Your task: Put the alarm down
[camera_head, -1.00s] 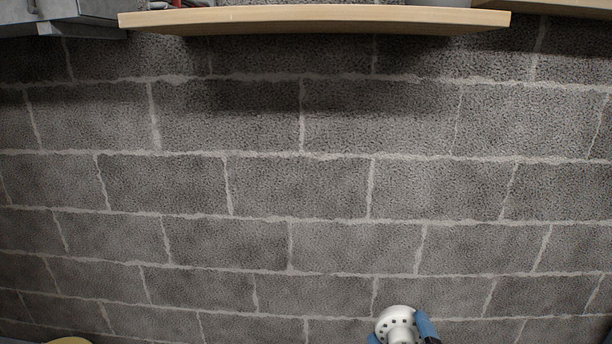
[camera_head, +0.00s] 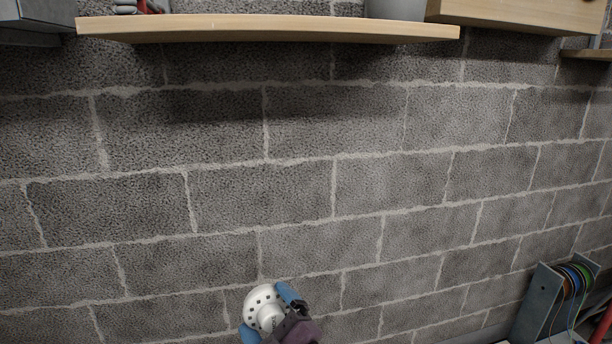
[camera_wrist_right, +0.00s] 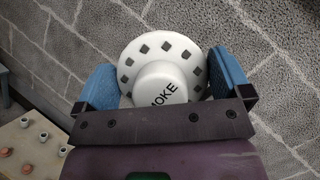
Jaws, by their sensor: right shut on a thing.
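The alarm (camera_head: 262,308) is a round white disc with a ring of dark slots, seen low in the head view against the wall. In the right wrist view the alarm (camera_wrist_right: 163,68) has a raised centre with dark lettering, of which "MOKE" can be read. My right gripper (camera_head: 268,315) is shut on it, with a blue finger on each side; both fingers also show in the right wrist view. The alarm is held up in the air, with no surface seen touching it. My left gripper is not in view.
A wooden shelf (camera_head: 270,28) runs along the top of the grey block wall (camera_head: 300,190). A reel stand (camera_head: 538,303) with coloured conduit is at the lower right. A pale board with several small knobs (camera_wrist_right: 30,150) shows at the lower left of the wrist view.

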